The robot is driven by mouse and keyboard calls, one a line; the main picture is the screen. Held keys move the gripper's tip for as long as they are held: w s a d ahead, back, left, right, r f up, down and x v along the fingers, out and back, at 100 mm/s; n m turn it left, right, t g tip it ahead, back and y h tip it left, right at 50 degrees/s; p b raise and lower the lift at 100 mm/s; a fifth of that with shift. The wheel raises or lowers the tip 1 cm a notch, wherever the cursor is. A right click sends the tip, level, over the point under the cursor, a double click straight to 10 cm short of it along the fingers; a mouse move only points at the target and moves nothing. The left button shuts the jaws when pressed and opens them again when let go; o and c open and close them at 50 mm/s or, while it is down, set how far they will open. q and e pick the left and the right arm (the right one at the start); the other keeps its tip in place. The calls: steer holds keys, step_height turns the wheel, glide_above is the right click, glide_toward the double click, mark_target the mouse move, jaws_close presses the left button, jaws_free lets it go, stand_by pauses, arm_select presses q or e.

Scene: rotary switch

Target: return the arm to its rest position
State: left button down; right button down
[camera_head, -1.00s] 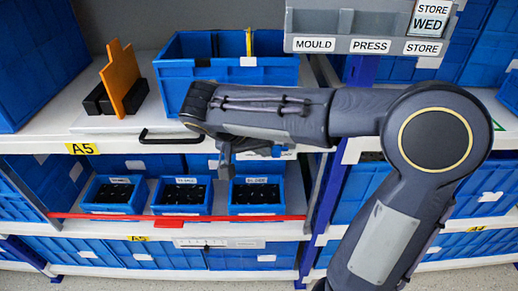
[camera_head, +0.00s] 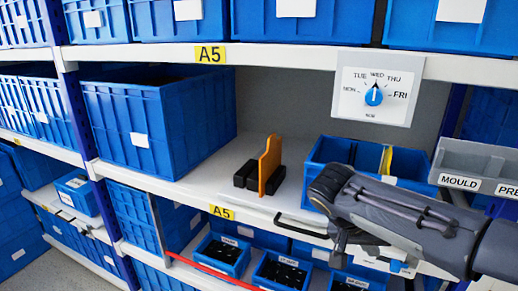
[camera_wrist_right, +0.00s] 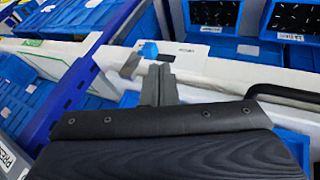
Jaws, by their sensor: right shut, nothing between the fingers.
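The rotary switch is a white panel (camera_head: 353,104) with a blue knob (camera_head: 374,96), fixed to the upper shelf edge. The knob's mark appears to point up, toward WED. My right arm (camera_head: 400,215) comes in from the lower right in the head view. My right gripper (camera_head: 339,243) hangs below the wrist, in front of the A5 shelf, low and apart from the switch. In the wrist view its fingers (camera_wrist_right: 159,84) are together and empty. My left gripper is in neither view.
A black handle (camera_head: 300,224) projects from the shelf edge beside my right gripper. An open blue bin (camera_head: 330,150) stands behind my arm. An orange divider with black blocks (camera_head: 270,165) stands left of it. A grey holder (camera_head: 478,165) is at the right. The shelf left of the divider has free room.

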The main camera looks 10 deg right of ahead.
steer(key=s+a+f+n+t+y, duration=0.2)
steer(key=s+a+f+y, duration=0.2)
steer(key=s, duration=0.4)
steer(key=s+a+f+n+t+y, duration=0.2)
steer(key=s+a+f+n+y, duration=0.1)
steer(key=s+y, duration=0.3)
steer(key=s+a+f, duration=0.1)
steer(key=s, duration=0.1)
steer(key=shift+s, duration=0.35)
